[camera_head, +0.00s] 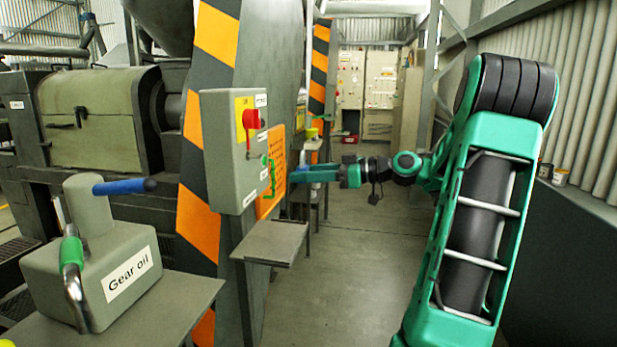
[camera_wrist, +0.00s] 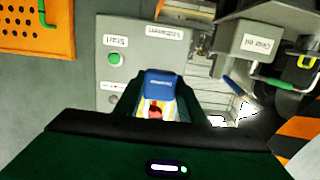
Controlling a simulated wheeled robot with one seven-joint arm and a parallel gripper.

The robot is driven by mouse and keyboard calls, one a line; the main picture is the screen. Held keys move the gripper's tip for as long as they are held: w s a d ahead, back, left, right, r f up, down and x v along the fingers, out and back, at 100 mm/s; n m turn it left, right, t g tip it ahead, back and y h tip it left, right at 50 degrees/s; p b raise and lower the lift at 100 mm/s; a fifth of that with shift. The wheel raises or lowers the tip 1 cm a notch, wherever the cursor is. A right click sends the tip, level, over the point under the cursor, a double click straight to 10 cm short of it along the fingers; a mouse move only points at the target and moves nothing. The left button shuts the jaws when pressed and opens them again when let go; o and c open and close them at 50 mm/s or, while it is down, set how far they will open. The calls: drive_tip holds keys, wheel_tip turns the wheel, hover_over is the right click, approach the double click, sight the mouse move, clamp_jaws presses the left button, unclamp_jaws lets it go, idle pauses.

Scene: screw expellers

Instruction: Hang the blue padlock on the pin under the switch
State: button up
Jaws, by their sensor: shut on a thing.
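The blue padlock (camera_wrist: 159,84) is between my gripper's fingers (camera_wrist: 155,100) in the wrist view, with its blue part facing up. Red, yellow and white patches show just below the blue; I cannot tell if they belong to the padlock. The red switch (camera_head: 249,119) sits on a yellow plate on the grey control box (camera_head: 222,150) in the head view. My gripper (camera_head: 296,175) is beside the box's right side there, by the orange perforated board. I cannot make out the padlock in the head view. The pin under the switch is not clearly visible.
A green-handled part (camera_head: 271,178) is in front of the orange board (camera_head: 265,203). A small grey shelf (camera_head: 270,242) lies below the box. A gear oil tank (camera_head: 110,265) with blue and green handles stands at the front left. The floor aisle is clear.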

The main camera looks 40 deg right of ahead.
approach(248, 170)
drive_tip(key=shift+w+a+f, duration=0.15)
drive_tip(key=shift+w+f, duration=0.15)
drive_tip(key=shift+f, duration=0.25)
drive_tip(key=shift+r+x, duration=0.2)
drive_tip(key=shift+x, duration=1.25)
drive_tip(key=shift+r+x, duration=0.15)
drive_tip(key=shift+x, duration=1.3)
idle(1.7)
